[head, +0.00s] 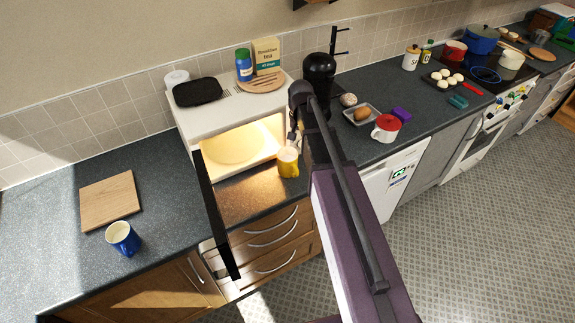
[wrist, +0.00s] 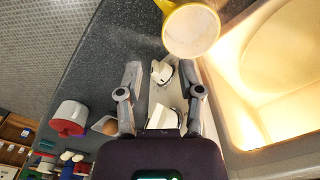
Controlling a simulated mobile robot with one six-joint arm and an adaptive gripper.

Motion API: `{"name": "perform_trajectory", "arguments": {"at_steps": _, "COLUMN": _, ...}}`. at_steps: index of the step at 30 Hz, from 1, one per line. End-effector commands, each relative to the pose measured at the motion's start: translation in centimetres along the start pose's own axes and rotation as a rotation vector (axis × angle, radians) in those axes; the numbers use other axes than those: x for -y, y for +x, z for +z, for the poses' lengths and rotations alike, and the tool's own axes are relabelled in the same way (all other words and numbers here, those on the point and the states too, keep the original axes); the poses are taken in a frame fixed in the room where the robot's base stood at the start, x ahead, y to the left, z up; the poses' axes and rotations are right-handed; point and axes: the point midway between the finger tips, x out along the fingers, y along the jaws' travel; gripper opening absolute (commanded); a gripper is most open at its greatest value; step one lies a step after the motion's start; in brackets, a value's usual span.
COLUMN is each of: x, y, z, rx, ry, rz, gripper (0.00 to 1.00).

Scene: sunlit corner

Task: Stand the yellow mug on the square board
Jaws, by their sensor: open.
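The yellow mug (head: 287,168) stands upright on the counter by the right front corner of the open microwave. In the wrist view the mug (wrist: 190,30) shows a pale round top and a yellow handle, ahead of the fingers. The square board (head: 110,201) is light wood and lies flat on the counter at the left, with nothing on it. My gripper (head: 293,138) is close behind the mug in the head view, partly hidden by my arm. In the wrist view my gripper (wrist: 160,74) is open, its fingers apart, and the mug lies beyond them.
The lit microwave (head: 183,125) has its dark door (head: 215,215) swung open between mug and board. A blue mug (head: 123,238) stands just in front of the board. A red-and-white mug (head: 386,128) and a tray (head: 361,116) are at the right. The counter left of the board is clear.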

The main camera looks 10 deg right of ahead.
Motion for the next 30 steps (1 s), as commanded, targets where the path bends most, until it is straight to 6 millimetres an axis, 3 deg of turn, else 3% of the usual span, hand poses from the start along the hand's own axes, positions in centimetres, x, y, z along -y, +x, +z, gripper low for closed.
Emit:
{"name": "perform_trajectory", "arguments": {"at_steps": 16, "x": 0.1, "y": 0.3, "z": -0.5, "rx": 0.003, "ry": 0.020, "rz": 0.001, "gripper": 0.48}}
{"name": "perform_trajectory", "arguments": {"at_steps": 30, "x": 0.1, "y": 3.6, "z": -0.6, "rx": 0.003, "ry": 0.020, "rz": 0.001, "gripper": 0.48}}
